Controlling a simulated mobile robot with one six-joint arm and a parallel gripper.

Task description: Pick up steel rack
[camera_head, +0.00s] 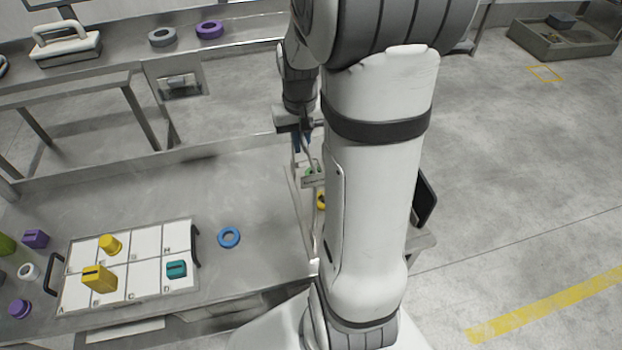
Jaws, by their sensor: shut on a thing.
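The steel rack (313,182) is at the right end of the steel table, largely hidden behind my arm. Its grey metal edge shows, with small green and yellow items beside or in it. My gripper (301,146) points down over the rack's far end, with its fingers close together and partly hidden. It is shut on what appears to be an upright part of the rack. I cannot tell whether the rack is off the table.
A white gridded tray (147,250) with black handles holds yellow and teal pieces. A blue ring (229,237) lies on the table (215,195). Purple pieces stand at the left edge. A back counter holds a grey ring (162,37) and a purple ring (209,29). Open floor lies right.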

